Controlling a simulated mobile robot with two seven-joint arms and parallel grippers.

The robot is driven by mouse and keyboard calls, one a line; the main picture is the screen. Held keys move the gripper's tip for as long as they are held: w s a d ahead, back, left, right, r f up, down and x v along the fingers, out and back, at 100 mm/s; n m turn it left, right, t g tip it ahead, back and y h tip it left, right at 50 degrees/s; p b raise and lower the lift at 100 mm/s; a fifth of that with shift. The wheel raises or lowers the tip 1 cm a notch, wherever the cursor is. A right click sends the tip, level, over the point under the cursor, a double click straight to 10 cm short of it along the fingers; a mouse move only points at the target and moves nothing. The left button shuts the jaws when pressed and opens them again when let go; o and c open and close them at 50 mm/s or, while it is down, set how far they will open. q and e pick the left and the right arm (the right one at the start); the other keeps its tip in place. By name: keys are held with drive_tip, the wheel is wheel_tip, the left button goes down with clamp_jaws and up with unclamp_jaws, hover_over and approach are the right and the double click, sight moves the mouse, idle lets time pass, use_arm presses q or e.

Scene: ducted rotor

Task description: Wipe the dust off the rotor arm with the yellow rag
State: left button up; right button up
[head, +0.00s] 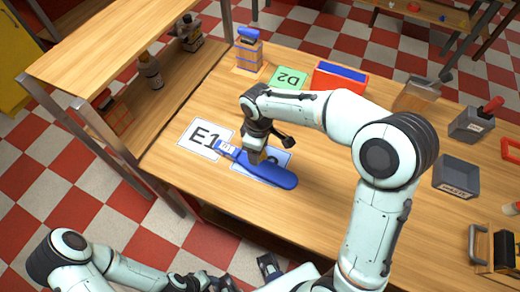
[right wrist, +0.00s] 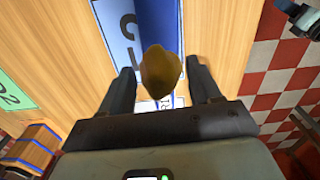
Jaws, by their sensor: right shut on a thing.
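The blue rotor arm (head: 272,177) lies across a light blue card on the table, with a white label at its left end. It also shows in the right wrist view (right wrist: 160,25). My right gripper (head: 257,157) is over its middle, pointing down. In the right wrist view the mustard-yellow rag (right wrist: 161,72) is bunched between the fingers of my right gripper (right wrist: 163,85), just over the rotor arm; I cannot tell if it touches. No dust can be made out. My left gripper (head: 268,266) is low at the table's front edge, partly cut off.
A white E1 card (head: 203,138) lies left of the rotor arm, a green D2 card (head: 288,80) behind. A red-blue box (head: 339,77), grey bins (head: 457,176) and other containers stand at the back and right. A wooden shelf (head: 130,45) stands left.

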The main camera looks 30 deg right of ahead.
wheel_tip(320, 180, up, 2)
drive_tip(key=shift+p, duration=0.55)
